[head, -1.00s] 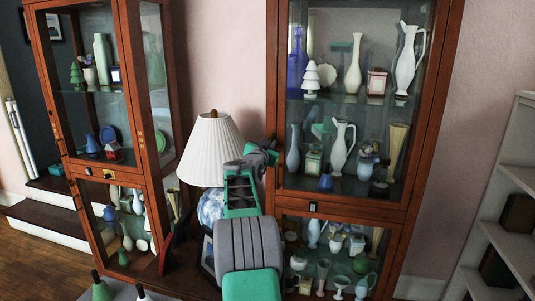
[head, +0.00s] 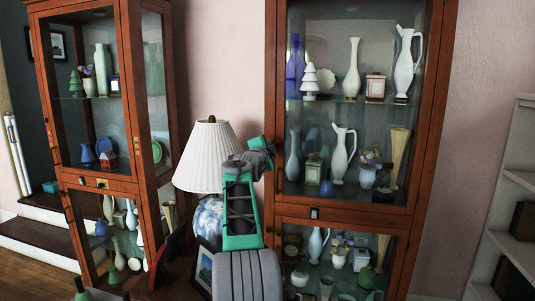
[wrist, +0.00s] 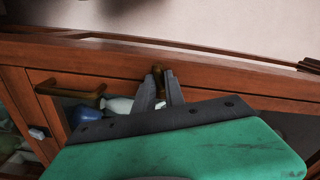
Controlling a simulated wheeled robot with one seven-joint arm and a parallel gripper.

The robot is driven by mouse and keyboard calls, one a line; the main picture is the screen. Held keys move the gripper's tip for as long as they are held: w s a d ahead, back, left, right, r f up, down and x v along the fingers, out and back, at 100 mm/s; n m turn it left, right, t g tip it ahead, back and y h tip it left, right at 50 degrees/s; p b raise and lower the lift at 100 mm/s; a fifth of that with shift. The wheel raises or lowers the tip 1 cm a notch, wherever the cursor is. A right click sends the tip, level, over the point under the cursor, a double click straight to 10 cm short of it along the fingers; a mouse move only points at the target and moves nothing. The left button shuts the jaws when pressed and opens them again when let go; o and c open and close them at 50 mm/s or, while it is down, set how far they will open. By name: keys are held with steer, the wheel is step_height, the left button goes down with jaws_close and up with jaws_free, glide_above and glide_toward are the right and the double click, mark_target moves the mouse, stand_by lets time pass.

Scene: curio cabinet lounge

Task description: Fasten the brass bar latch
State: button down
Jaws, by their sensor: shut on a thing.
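The tall wooden cabinet with glass doors (head: 425,150) stands right of centre. My gripper (head: 270,146) is at its left side, around mid-height of the upper glass door. In the wrist view, my gripper (wrist: 163,88) has its two grey fingers close together on a small brass piece, which I take to be the bar latch (wrist: 158,70), on the wooden door frame. The fingers hide part of it, so its exact angle is hard to tell. A brass handle (wrist: 70,89) sits apart to its left on the same frame. In the head view my own gripper covers the latch.
A second glass cabinet (head: 128,90) stands at the left. A white lamp (head: 208,160) and a picture frame (head: 203,268) stand close beside my arm. Fragile vases fill the cabinet shelves. A small dark catch (head: 314,213) is on the rail below the upper door.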

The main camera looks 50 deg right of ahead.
steer(key=shift+w+a+r+m+b, duration=0.1)
steer(key=shift+m+b, duration=0.65)
steer(key=shift+m, duration=1.25)
steer(key=shift+r, duration=0.1)
steer(key=c, duration=1.5)
jaws_free()
steer(key=shift+w+a, duration=0.1)
steer(key=shift+w, duration=0.05)
steer(key=shift+d+f, duration=0.2)
steer(key=shift+s, duration=0.2)
steer(key=b+v, duration=0.2)
steer(key=v, duration=0.5)
steer(key=shift+a+b, duration=0.4)
